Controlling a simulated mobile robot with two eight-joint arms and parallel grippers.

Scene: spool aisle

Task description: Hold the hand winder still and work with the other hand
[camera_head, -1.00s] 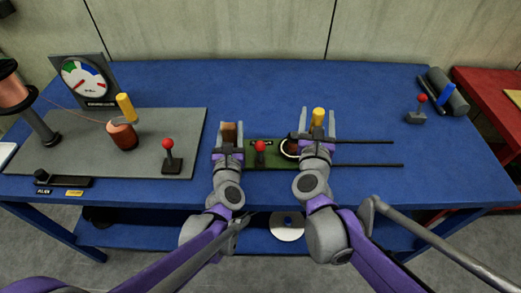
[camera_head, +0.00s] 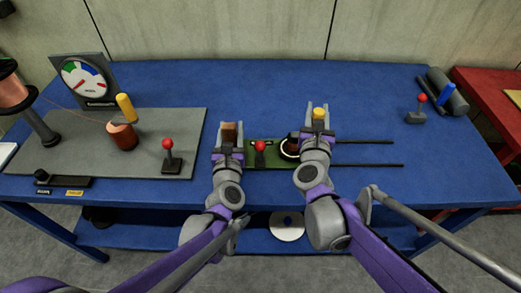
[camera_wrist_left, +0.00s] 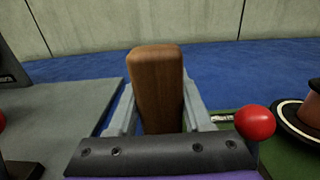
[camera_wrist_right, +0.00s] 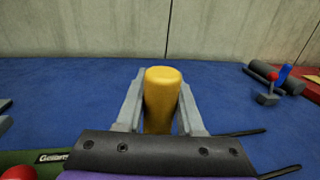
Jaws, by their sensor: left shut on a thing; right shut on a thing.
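The hand winder has a green base (camera_head: 268,157) on the blue table, with a red-knobbed lever (camera_head: 260,147) and a dark, white-rimmed spool (camera_head: 290,147) partly hidden by my right gripper. My left gripper (camera_head: 229,134) is shut on a brown wooden handle (camera_wrist_left: 158,85) at the base's left end; the handle stands upright between the fingers in the left wrist view. My right gripper (camera_head: 318,118) is shut on the yellow crank handle (camera_wrist_right: 162,98), upright between its fingers in the right wrist view.
A grey board (camera_head: 75,135) at left carries a copper spool (camera_head: 122,136), a dial gauge (camera_head: 83,80) and a red-knobbed lever (camera_head: 171,155). Two dark rods (camera_head: 370,165) lie right of the winder. A grey roller (camera_head: 447,92) lies at the far right. The table's back middle is clear.

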